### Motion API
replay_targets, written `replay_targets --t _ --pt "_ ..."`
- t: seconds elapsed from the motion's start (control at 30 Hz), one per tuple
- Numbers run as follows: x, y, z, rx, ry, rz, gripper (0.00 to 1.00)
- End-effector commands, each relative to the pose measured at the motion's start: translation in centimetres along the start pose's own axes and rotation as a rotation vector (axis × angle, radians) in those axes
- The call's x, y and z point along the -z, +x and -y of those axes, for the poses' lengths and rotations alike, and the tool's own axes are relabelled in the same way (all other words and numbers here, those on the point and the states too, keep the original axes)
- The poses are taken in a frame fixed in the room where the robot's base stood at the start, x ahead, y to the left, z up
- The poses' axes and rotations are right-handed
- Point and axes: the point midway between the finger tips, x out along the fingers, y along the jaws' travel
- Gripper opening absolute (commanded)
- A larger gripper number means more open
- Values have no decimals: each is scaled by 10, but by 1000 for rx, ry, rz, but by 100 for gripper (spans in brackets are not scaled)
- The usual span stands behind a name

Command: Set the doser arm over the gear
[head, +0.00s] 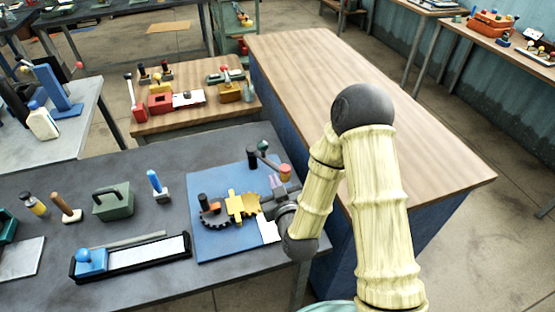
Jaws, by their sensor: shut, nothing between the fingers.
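A blue board (215,245) lies on the dark bench and carries the mechanism. A dark toothed gear (212,218) lies at its left, with a dark upright knob (203,200) beside it. My gripper (266,207) is low over the board's right half, close to the yellow block, shut and empty. My wrist hides part of the board; the fingertips are unclear.
A black tray with a blue-handled slider (92,262) lies at the front left. A green box (113,202) and a blue-handled tool (155,184) stand left of the board. A wooden-topped counter (330,75) behind is bare.

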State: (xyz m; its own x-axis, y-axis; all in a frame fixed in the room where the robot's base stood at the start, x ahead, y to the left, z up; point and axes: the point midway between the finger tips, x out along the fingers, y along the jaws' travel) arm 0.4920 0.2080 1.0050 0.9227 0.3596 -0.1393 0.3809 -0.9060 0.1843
Motion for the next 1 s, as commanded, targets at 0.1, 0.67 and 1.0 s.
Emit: replay_targets --t 0.1,0.67,1.0 --pt "-1 2 -13 33 2 103 0" --pt "-17 -65 -96 6 129 695 0" --pt "-8 -162 -137 -120 317 1050 0"
